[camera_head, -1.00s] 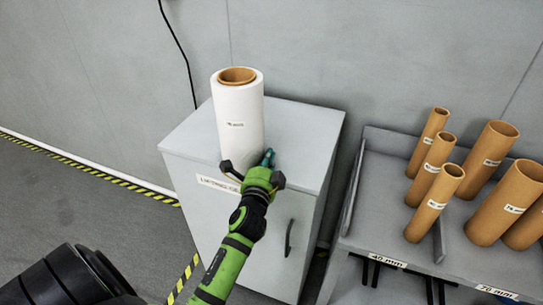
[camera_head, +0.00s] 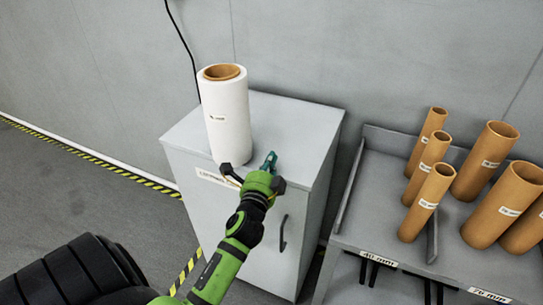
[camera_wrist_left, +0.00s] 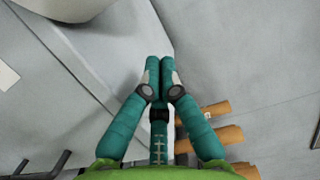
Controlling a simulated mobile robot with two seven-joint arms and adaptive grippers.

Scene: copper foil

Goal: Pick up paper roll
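The white paper roll (camera_head: 228,120), with a brown core, stands upright on top of the grey cabinet (camera_head: 290,125). My left gripper (camera_head: 270,160) is at the cabinet's front edge, right of the roll's base. Its fingers point past the roll, and part of the gripper overlaps the roll's lower edge in the head view; I cannot tell whether they touch. In the left wrist view the teal fingertips (camera_wrist_left: 160,65) are together with nothing between them. The roll's lower part (camera_wrist_left: 70,6) shows at the top left there. My right gripper is not in view.
Several brown cardboard tubes (camera_head: 429,200) stand on a grey rack (camera_head: 375,205) to the right, with a gap beside the cabinet. A black cable (camera_head: 180,40) hangs on the wall behind the roll. The cabinet top right of the roll is clear.

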